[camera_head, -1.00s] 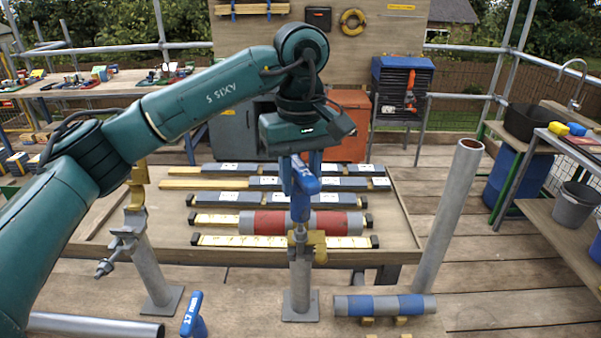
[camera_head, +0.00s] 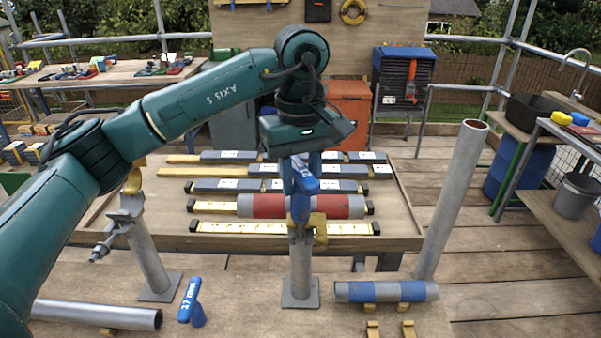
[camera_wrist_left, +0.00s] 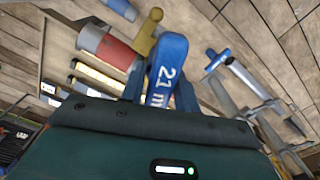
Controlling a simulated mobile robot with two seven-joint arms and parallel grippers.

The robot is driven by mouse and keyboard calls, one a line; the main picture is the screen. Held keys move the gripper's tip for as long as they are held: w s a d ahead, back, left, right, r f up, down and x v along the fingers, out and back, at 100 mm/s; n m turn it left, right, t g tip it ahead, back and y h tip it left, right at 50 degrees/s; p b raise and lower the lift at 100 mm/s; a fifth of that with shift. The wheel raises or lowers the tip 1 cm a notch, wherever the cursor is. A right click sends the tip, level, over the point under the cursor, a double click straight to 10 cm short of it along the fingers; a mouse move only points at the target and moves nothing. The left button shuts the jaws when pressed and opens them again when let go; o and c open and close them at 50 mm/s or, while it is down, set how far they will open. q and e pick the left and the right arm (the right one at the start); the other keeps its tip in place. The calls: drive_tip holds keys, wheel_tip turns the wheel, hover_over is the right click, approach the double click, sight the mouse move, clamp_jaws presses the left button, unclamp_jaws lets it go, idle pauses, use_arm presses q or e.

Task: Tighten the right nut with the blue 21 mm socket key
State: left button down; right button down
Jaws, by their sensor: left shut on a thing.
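My left gripper (camera_head: 301,172) is shut on the blue 21 mm socket key (camera_head: 301,205), above the right short post (camera_head: 300,272). In the left wrist view the key's handle (camera_wrist_left: 168,78) shows the "21" marking. The key points down at the yellow-and-grey clamp (camera_head: 319,230) on top of that post. The right nut is hidden behind the key and clamp, so I cannot tell whether the socket sits on it. A blue 17 mm key (camera_head: 190,300) stands on the boards to the left. My right gripper is not in view.
The left short post (camera_head: 150,260) carries a clamp with a bolt sticking out. Behind is a low table (camera_head: 400,215) with batten strips and a red-and-grey tube (camera_head: 270,206). A blue-banded tube (camera_head: 385,291) lies at front right, near a tall leaning pipe (camera_head: 455,195).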

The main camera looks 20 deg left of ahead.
use_arm(q)
drive_tip(key=shift+f, duration=0.25)
drive_tip(key=shift+r+m, duration=0.1)
drive_tip(key=shift+m, duration=0.4)
drive_tip(key=m, duration=0.4)
drive_tip(key=shift+m, duration=1.8)
drive_tip(key=m, duration=0.4)
drive_tip(key=shift+b, duration=0.3)
drive_tip(key=shift+m, duration=0.5)
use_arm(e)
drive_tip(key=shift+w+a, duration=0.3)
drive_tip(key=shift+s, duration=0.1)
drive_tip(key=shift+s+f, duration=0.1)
